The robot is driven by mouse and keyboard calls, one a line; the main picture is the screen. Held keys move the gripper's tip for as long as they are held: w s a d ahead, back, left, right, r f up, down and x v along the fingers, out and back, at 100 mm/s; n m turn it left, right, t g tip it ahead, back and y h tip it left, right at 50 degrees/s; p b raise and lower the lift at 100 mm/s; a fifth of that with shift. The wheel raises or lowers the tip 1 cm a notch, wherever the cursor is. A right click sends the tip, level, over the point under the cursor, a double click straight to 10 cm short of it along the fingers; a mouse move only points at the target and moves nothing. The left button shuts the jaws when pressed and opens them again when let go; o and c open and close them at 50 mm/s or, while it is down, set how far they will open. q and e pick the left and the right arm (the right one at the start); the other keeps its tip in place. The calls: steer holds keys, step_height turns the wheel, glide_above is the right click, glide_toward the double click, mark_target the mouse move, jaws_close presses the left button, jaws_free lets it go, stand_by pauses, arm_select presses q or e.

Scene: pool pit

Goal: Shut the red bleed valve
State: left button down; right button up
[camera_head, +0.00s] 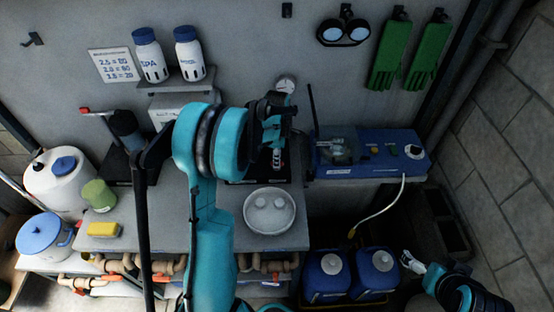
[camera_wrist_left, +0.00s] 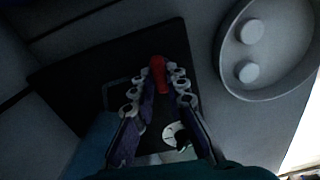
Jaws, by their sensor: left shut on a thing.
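The red bleed valve (camera_wrist_left: 160,72) shows in the left wrist view as a small red handle between the fingertips of my left gripper (camera_wrist_left: 160,84). The fingers are closed in on it from both sides. It sits over a dark plate (camera_wrist_left: 75,75). In the head view my left gripper (camera_head: 277,150) points down over the bench, behind my teal arm, and the valve is mostly hidden there. My right gripper (camera_head: 411,263) is at the lower right, away from the bench; its jaws are too small to read.
A white dish (camera_head: 270,233) with two round white pieces stands in front of the valve. A pressure gauge (camera_head: 286,84) is behind. A blue control box (camera_head: 370,150) is to the right. Blue jugs (camera_head: 328,278) stand below. A yellow sponge (camera_head: 103,229) lies at left.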

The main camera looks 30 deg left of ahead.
arm_select(q)
steer(key=m, duration=0.4)
steer(key=m+b, duration=0.1)
steer(key=m, duration=0.3)
steer(key=shift+m, duration=0.4)
steer(key=m, duration=0.4)
steer(key=shift+m, duration=2.2)
steer(key=c, duration=1.5)
jaws_free()
steer(key=shift+c, duration=0.2)
